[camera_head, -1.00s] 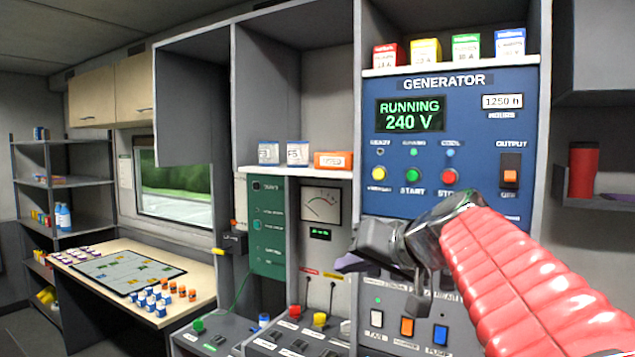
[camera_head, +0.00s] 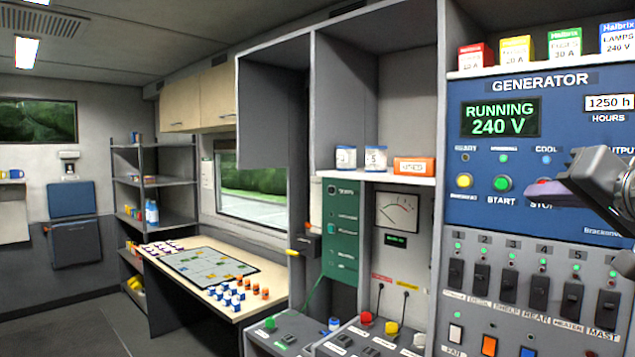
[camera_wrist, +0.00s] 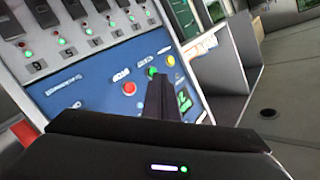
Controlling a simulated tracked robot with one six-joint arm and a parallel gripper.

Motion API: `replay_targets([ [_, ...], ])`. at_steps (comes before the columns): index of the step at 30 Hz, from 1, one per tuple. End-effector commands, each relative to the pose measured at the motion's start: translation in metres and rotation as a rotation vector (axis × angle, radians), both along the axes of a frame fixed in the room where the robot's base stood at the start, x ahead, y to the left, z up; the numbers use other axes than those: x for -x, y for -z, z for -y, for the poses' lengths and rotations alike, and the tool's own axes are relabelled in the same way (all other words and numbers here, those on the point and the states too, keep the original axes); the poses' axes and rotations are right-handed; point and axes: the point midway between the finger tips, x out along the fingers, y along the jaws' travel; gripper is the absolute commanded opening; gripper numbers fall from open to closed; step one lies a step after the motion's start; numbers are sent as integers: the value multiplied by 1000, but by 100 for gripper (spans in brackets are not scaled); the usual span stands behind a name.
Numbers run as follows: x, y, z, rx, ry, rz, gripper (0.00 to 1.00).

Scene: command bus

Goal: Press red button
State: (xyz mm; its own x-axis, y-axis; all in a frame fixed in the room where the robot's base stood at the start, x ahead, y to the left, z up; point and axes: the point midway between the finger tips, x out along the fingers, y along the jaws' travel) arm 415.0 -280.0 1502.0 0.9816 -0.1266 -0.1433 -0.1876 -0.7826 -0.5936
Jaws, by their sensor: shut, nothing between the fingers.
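The red STOP button (camera_wrist: 129,88) shows clearly in the wrist view on the blue generator panel (camera_wrist: 95,95). In the head view the dark tip of my gripper (camera_head: 540,192) overlaps it, and only a sliver of red shows above the tip. My gripper is shut and empty, with its dark fingers (camera_wrist: 160,97) together. In the wrist view the fingers reach toward the panel just right of the red button, near the green button (camera_wrist: 152,72). I cannot tell whether the tip touches the panel.
The green START button (camera_head: 503,184) and yellow button (camera_head: 464,181) sit left of the red one. Breaker switches (camera_head: 498,283) line the panel below. The display (camera_head: 500,117) reads RUNNING 240 V. A shelf with small boxes (camera_head: 515,50) is above. A table (camera_head: 205,250) stands left.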

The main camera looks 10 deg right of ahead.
Motion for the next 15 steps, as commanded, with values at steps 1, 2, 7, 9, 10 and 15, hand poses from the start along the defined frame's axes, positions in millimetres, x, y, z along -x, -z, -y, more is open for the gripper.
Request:
replay_targets([
  [1,-1,0,1,0,-1,-1,0],
  [2,-1,0,1,0,-1,-1,0],
  [7,-8,1,9,-2,-2,-2,0],
  [9,-12,1,13,-2,-2,-2,0],
  [10,-14,1,16,-2,-2,-2,0],
  [15,-25,1,30,-3,-3,-1,0],
])
